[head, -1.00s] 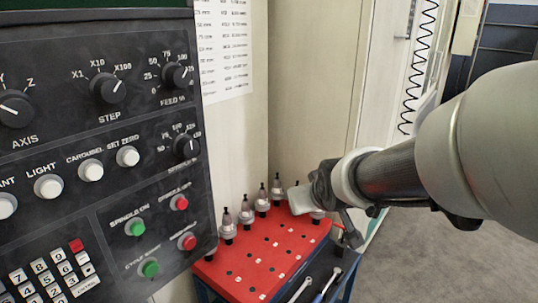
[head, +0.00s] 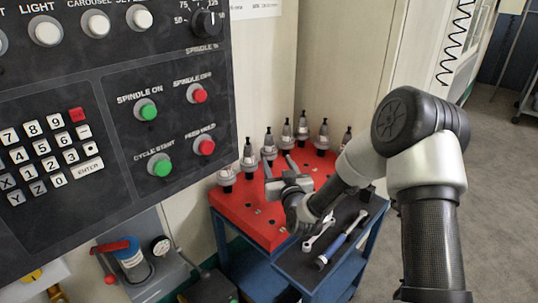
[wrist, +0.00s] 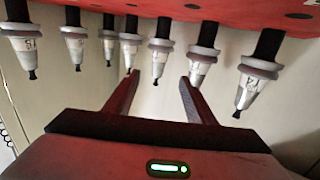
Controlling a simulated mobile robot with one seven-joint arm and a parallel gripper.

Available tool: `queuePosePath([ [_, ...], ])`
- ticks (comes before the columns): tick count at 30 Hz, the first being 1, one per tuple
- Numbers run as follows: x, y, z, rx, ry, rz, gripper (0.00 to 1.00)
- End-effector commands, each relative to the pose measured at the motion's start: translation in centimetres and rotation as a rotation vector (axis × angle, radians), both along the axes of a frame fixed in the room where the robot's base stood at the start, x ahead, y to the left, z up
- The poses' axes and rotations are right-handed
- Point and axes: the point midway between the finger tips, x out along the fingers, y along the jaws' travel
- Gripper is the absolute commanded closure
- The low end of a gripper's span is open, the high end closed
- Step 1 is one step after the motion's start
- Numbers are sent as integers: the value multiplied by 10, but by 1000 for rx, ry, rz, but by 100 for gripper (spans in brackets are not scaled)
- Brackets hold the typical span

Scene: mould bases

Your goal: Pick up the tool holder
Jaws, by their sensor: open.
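Several grey tool holders with dark tips stand upright in a row along the back of the red board. One tool holder (head: 268,148) is near my gripper (head: 279,167) in the head view. My gripper is open and empty over the board, its fingers pointing toward the row. In the wrist view the row appears upside down. There, a tool holder (wrist: 158,60) shows between the two fingertips of my gripper (wrist: 160,79), with no clear contact. Other tool holders (wrist: 75,48) (wrist: 257,80) stand to either side. I cannot tell which one the task means.
The red board (head: 240,215) has several empty holes and tops a blue cart. A lower dark shelf with a wrench (head: 319,233) and a blue-handled tool (head: 340,240) is at its front right. A control panel (head: 110,110) stands close on the left, a wall behind.

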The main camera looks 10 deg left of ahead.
Motion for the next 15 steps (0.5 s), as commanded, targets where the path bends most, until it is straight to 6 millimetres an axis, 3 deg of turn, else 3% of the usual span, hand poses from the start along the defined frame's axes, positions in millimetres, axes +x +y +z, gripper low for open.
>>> queuePosePath([
  [9,64,21,-4,1,0,-1,50],
  [15,83,27,-4,0,2,0,50],
])
